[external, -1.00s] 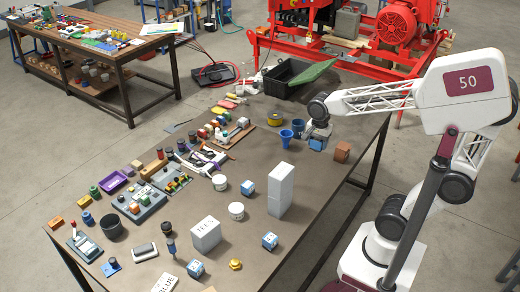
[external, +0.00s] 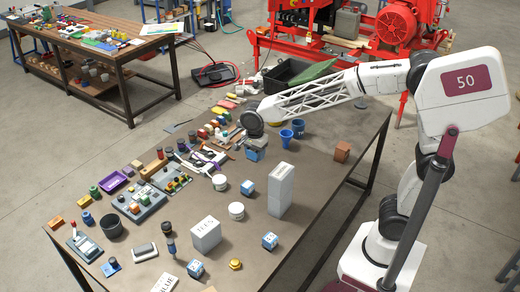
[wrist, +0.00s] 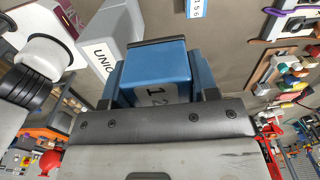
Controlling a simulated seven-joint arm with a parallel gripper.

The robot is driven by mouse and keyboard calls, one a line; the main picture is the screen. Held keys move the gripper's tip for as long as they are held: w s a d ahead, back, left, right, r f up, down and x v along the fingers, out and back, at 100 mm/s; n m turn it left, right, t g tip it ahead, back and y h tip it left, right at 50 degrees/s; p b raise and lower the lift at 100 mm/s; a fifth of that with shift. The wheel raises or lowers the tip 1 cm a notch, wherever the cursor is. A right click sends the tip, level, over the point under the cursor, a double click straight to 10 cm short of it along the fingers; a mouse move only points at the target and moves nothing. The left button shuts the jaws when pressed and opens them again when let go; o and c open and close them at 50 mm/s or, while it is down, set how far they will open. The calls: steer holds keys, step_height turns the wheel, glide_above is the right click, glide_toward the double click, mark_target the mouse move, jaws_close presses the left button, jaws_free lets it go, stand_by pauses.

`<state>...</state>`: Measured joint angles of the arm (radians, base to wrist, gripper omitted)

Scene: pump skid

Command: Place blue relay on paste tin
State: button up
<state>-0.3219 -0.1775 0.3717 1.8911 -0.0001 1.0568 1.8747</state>
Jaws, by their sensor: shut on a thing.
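My gripper (external: 256,148) is above the middle of the bench, shut on the blue relay (wrist: 155,70). The relay is a blue block with dark digits on one face, held between the two fingers in the wrist view. In the external view its blue lower end (external: 254,156) shows under the gripper. No tin is clearly labelled as the paste tin. Two small white tubs, one (external: 219,182) below the gripper and one (external: 236,211) nearer the front, are round containers.
A tall white box (external: 280,190) and a shorter white box (external: 206,234) stand upright on the bench. Two blue cups (external: 292,130) are right of my gripper. Tools and coloured parts crowd the left side. A brown block (external: 342,151) stands near the right edge.

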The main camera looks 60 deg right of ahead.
glide_above(236, 208)
step_height(236, 208, down, 2)
step_height(236, 208, down, 11)
steer(key=shift+d+f, duration=0.1)
stand_by(0.4)
steer(key=shift+f, duration=3.1)
steer(key=shift+f, duration=1.85)
steer(key=shift+f, duration=0.15)
